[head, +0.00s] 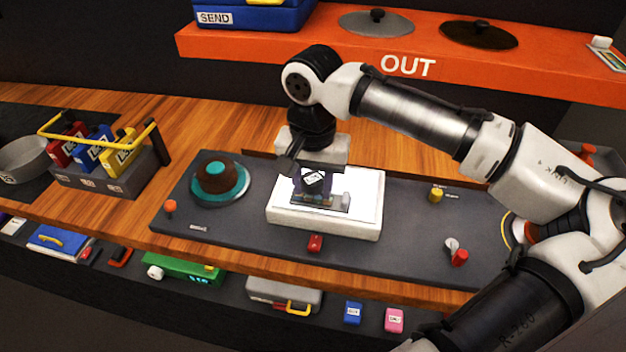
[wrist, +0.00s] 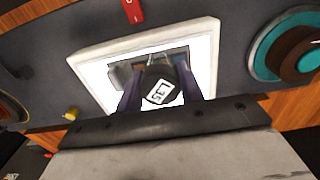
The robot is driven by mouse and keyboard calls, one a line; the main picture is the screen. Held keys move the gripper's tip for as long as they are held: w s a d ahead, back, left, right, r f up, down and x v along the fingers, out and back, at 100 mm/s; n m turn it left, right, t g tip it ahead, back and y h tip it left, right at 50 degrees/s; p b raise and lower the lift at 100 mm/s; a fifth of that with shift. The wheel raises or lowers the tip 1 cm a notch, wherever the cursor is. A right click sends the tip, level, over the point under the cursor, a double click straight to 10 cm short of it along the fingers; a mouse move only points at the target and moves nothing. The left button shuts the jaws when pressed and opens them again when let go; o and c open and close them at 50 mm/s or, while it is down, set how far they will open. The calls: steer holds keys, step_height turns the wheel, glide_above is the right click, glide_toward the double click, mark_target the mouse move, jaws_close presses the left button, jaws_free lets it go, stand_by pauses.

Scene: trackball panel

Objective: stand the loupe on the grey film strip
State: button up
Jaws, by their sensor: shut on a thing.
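The loupe (head: 314,179) is a small black piece with a white label. My gripper (head: 313,186) is shut on it, with a dark purple finger on either side. In the wrist view the loupe (wrist: 161,86) sits between the fingers, its label facing the camera. The grey film strip (head: 333,206) lies on the lit white panel of a light box, below and around the loupe in the picture. It also shows in the wrist view (wrist: 120,74), partly hidden by the loupe and fingers. I cannot tell whether the loupe touches the strip.
The white light box (head: 374,205) stands on a dark grey panel. A brown and teal trackball (head: 217,176) is to its left, and a red switch (head: 315,242) in front. A yellow knob (head: 436,194) is to the right. An orange shelf (head: 330,50) hangs behind.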

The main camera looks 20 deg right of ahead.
mark_target(313, 179)
steer(key=shift+f, duration=0.15)
steer(key=o, duration=1)
step_height(313, 179, up, 12)
steer(key=shift+r+b, duration=0.2)
steer(key=shift+b, duration=0.7)
